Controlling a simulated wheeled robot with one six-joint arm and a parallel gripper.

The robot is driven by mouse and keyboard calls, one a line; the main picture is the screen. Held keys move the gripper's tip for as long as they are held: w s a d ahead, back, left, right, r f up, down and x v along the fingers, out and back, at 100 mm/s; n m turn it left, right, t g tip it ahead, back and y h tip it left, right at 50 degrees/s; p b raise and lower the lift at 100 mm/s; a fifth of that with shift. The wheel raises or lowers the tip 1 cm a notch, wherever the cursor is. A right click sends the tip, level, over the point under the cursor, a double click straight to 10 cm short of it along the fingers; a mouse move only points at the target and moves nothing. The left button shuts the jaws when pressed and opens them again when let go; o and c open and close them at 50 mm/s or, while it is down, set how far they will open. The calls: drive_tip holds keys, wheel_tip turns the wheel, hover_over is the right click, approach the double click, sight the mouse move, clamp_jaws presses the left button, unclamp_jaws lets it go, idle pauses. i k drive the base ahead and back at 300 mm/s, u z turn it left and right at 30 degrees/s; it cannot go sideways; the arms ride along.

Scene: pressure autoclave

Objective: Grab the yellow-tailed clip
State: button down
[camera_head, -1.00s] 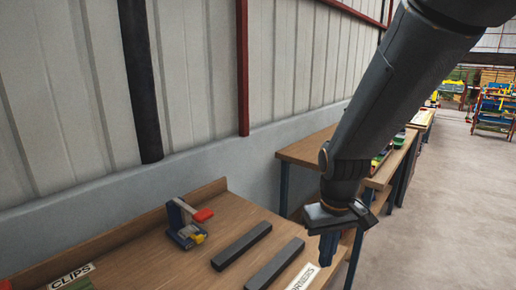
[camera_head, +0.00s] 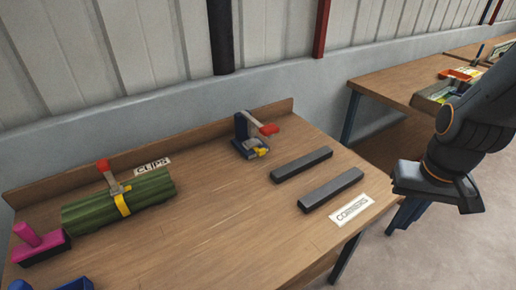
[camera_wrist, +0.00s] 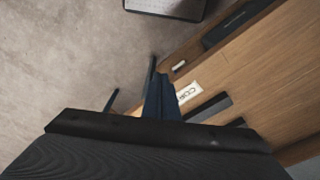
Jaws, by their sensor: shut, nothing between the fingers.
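A green ribbed bundle (camera_head: 85,212) lies on the wooden bench at left. A clip with a red-tipped grey lever and a yellow strap (camera_head: 122,204) sits on it. A blue clamp (camera_head: 243,137) with a red-ended handle and a small yellow part stands near the back edge. I cannot tell which of these the task calls the yellow-tailed clip. My gripper (camera_head: 408,213) is shut and empty, pointing down beyond the bench's right end, well apart from both. Its fingers also show in the wrist view (camera_wrist: 160,95).
Two dark bars (camera_head: 318,178) lie by the "CORNERS" label (camera_head: 352,208) at the bench's right. A "CLIPS" label (camera_head: 152,166) lies behind the bundle. A pink-handled block (camera_head: 40,243) and a blue object (camera_head: 62,284) are at front left. The bench middle is clear.

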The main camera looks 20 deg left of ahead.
sight(253, 144)
drive_tip(key=z, duration=1.95)
drive_tip(key=i, duration=1.4)
drive_tip(key=u, duration=4)
drive_tip(key=i, duration=0.5)
